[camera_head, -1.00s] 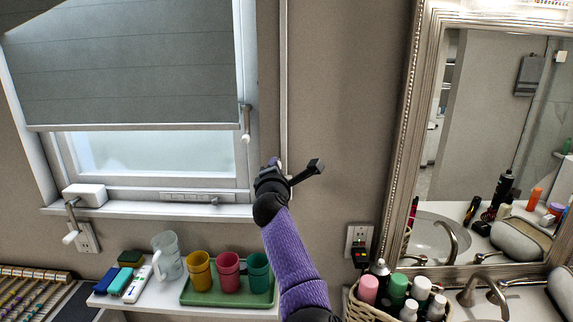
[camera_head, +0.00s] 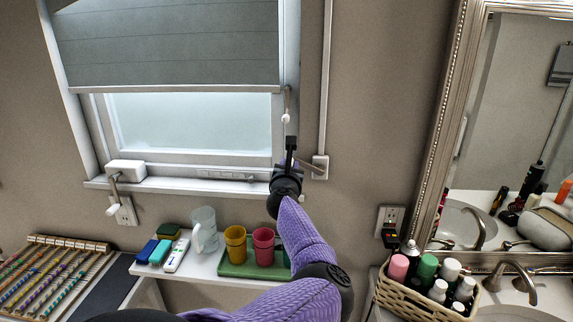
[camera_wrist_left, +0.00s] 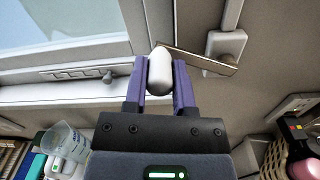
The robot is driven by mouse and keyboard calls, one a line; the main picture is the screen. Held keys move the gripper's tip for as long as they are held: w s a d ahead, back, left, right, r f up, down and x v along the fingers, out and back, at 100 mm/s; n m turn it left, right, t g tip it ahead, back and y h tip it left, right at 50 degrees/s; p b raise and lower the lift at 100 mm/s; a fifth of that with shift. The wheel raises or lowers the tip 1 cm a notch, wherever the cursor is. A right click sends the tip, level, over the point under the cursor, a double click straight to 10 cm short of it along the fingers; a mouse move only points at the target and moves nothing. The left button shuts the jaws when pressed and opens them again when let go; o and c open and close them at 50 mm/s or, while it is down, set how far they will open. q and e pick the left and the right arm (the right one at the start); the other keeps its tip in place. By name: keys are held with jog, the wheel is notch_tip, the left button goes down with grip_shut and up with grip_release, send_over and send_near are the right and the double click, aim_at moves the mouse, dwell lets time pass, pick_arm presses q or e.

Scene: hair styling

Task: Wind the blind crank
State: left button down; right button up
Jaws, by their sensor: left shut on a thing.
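The blind (camera_head: 170,45) is grey and covers the upper part of the window, with pale glass below it. The crank's white housing (camera_head: 320,167) is on the wall right of the window, below a thin vertical rail. In the left wrist view, the crank's metal arm (camera_wrist_left: 205,60) runs left from the housing (camera_wrist_left: 228,48) to a white knob (camera_wrist_left: 160,75). My left gripper (camera_head: 287,168) is shut on this knob, one purple finger on each side. In the head view the gripper hides the knob. My right gripper is not in view.
A white shelf under the sill holds a clear jug (camera_head: 204,230), a green tray (camera_head: 240,271) with coloured cups, and small items. My left arm passes over its right end. A basket of bottles (camera_head: 425,300) stands at lower right, beside a mirror (camera_head: 520,120).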

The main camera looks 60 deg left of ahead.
pick_arm(q)
jog(key=shift+s+a+f+n, duration=0.1)
jog(key=shift+f+n, duration=0.3)
jog(key=shift+n, duration=0.1)
jog(key=shift+s+a+f+n, duration=0.1)
jog(key=shift+f+n, duration=0.25)
jog(key=shift+n, duration=0.15)
jog(key=w+d+f+n+b, duration=0.25)
jog(key=f+n, duration=0.25)
jog(key=n, duration=0.3)
jog(key=w+d+f+n+b, duration=0.1)
jog(key=f+n+b, duration=0.2)
jog(key=f+n, duration=0.4)
jog(key=w+d+r+n+b, duration=0.2)
jog(key=w+d+r+n, duration=0.1)
jog(key=n, duration=0.5)
jog(key=w+d+r+n+b, duration=0.2)
jog(key=w+d+r+n, duration=0.1)
jog(key=w+n, duration=0.3)
jog(key=shift+w+d+r+n, duration=0.35)
jog(key=shift+d+n, duration=0.15)
jog(key=shift+n, duration=0.7)
